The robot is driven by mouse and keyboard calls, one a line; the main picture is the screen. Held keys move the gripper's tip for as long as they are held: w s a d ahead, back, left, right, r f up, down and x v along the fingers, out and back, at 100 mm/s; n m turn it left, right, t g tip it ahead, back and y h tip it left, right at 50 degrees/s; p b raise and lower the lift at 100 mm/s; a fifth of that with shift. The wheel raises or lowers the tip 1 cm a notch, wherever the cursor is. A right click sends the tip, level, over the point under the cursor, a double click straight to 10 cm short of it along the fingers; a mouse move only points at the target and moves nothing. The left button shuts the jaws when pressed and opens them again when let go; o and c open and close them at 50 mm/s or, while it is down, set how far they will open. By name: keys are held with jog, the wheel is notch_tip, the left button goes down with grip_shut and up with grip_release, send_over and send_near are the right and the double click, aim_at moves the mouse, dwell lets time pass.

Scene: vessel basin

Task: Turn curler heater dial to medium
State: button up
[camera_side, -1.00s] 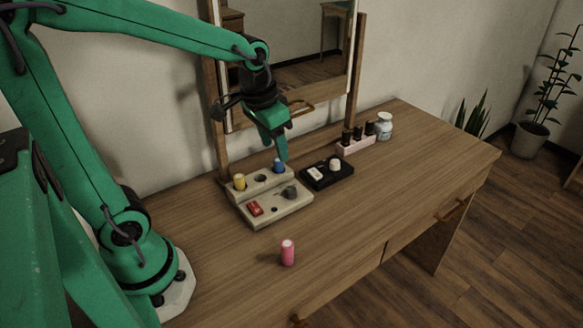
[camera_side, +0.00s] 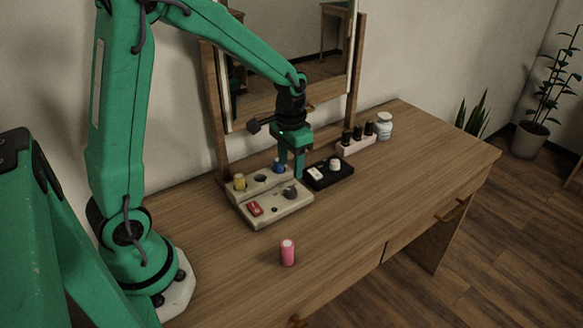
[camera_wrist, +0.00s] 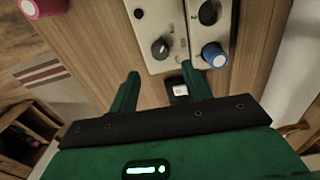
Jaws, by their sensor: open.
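The curler heater (camera_side: 272,215) is a beige block on the table with a dark round dial (camera_side: 290,191) on its sloped front. The dial also shows in the wrist view (camera_wrist: 160,49), with a light pointer mark; I cannot read which setting it points to. A red switch (camera_side: 255,209) sits left of the dial. A yellow curler (camera_side: 240,182) and a blue curler (camera_side: 278,165) stand in the heater's back row, beside an empty hole. My gripper (camera_side: 291,168) points down near the heater's back right corner, apart from the dial. Its fingers (camera_wrist: 160,71) are open and empty.
A black box (camera_side: 340,181) with a white switch and a white knob stands right of the heater. A pink curler (camera_side: 288,254) stands on the table in front. A pink rack (camera_side: 355,146) of dark bottles and a white jar (camera_side: 385,127) stand farther back. A mirror rises behind.

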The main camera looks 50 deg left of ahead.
aim_at(291, 189)
jog(key=shift+f, duration=3.9)
jog(key=c, duration=1)
